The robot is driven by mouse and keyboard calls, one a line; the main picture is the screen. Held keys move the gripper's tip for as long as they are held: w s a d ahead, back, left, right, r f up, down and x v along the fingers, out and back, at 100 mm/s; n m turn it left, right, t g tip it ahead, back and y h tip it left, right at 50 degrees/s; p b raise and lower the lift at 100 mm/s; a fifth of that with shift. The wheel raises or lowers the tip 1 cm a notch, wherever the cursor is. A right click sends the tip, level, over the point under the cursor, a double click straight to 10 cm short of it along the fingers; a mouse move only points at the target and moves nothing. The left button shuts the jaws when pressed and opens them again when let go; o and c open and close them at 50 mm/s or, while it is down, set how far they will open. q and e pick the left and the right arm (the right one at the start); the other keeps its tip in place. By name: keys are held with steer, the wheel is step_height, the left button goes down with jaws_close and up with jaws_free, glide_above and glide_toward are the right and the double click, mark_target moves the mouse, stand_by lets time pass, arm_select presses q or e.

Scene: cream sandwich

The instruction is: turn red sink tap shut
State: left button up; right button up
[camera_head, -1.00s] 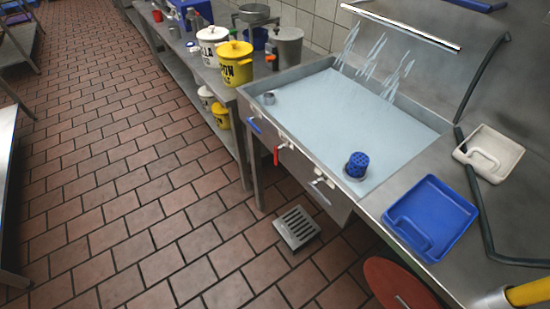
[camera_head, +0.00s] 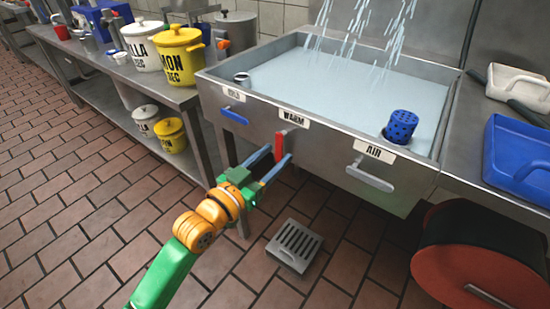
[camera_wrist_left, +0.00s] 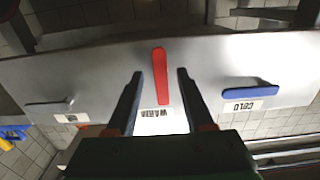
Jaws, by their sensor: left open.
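The red tap handle (camera_head: 280,147) labelled WARM is on the front panel of the steel sink (camera_head: 330,140). It stands upright, while the blue handle beside it lies nearly level. My left gripper (camera_head: 276,157) is open, its two fingers pointing at the panel on either side of the red handle. In the left wrist view the red handle (camera_wrist_left: 161,76) shows between the open fingers (camera_wrist_left: 160,74), with gaps on both sides. I cannot tell how deep it lies between them. Streams of water (camera_head: 385,35) fall into the filled basin. My right gripper is not in view.
A blue handle (camera_head: 235,116) labelled COLD and a grey handle (camera_head: 370,178) labelled AIR flank the red one. A blue perforated cylinder (camera_head: 400,127) stands in the basin. A red reel (camera_head: 470,270) is at lower right. A floor drain (camera_head: 294,245) lies below.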

arm_select(q)
steer(key=shift+w+d, duration=0.3)
steer(key=shift+w, duration=0.2)
jaws_close()
stand_by(1.1)
